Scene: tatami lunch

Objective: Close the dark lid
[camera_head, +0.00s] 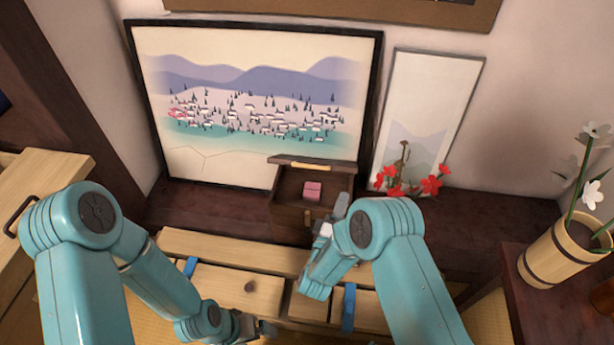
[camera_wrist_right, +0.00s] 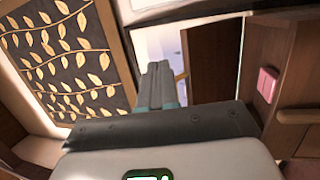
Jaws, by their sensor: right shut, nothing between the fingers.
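A small dark wooden box (camera_head: 288,217) stands open on the dark shelf in the head view. Its dark lid (camera_head: 284,160) is raised at the back and carries a light wooden strip. A pink block (camera_head: 312,191) lies inside the box; it also shows at the right of the right wrist view (camera_wrist_right: 268,85). My right gripper (camera_head: 339,208) is shut and empty, close to the box's right side; I cannot tell whether it touches. Its fingers show together in the wrist view (camera_wrist_right: 160,85). My left gripper (camera_head: 268,328) is low at the front, away from the box; its jaws are unclear.
A framed landscape picture (camera_head: 250,85) leans behind the box, with a narrower panel (camera_head: 430,100) to its right. Red flowers (camera_head: 430,185) stand close right of my right gripper. Light wooden drawers (camera_head: 235,287) are below. A bamboo vase (camera_head: 555,255) stands far right.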

